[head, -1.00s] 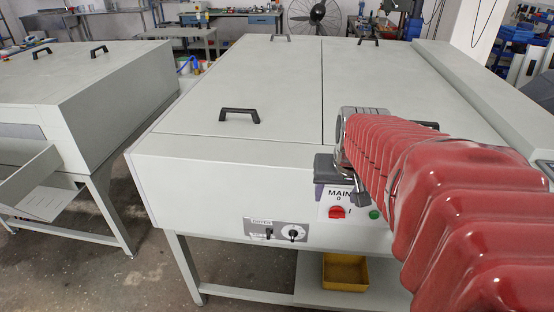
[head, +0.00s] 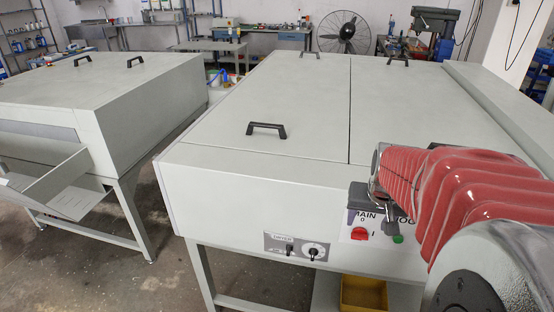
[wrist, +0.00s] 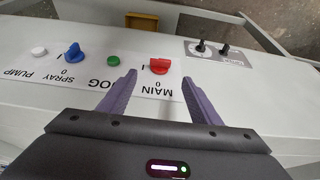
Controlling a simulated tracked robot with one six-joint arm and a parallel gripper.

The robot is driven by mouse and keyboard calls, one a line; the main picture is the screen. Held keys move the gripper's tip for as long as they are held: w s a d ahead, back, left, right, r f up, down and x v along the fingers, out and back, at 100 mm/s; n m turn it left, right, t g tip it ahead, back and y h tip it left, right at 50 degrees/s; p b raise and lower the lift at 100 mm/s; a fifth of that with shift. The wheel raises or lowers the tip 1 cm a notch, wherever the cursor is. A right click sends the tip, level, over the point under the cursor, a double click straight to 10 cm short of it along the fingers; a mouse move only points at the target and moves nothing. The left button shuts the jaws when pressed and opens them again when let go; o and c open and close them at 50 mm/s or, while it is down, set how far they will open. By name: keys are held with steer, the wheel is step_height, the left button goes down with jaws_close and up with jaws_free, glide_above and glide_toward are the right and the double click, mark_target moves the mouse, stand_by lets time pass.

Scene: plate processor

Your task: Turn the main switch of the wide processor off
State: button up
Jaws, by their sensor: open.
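The wide processor (head: 215,196) is a large pale grey machine with a flat lid. On its front is the red main switch (head: 358,234), under a white label reading MAIN with 0 and I marks. In the wrist view the picture is upside down and the red switch (wrist: 159,66) lies just beyond and between my fingertips. Its grip appears roughly level, towards the I mark. My gripper (wrist: 159,78) is open and empty, with a purple-grey finger on each side of the switch's line. Whether the fingers reach beside the knob is unclear. In the head view my gripper partly covers the label.
A green button (wrist: 113,61), a blue spray switch (wrist: 73,52) and a white button (wrist: 39,51) sit beside the main switch. A dryer panel (head: 297,248) with two black knobs is on the other side. A yellow bin (head: 364,294) stands below. Another processor (head: 60,100) is at left.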

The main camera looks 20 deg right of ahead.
mark_target(361, 236)
steer(key=x, duration=0.9)
steer(key=shift+w+f, duration=0.15)
steer(key=shift+f, duration=0.2)
steer(key=shift+c, duration=0.6)
steer(key=c, duration=0.9)
steer(key=shift+d, duration=0.25)
steer(key=shift+a, duration=0.15)
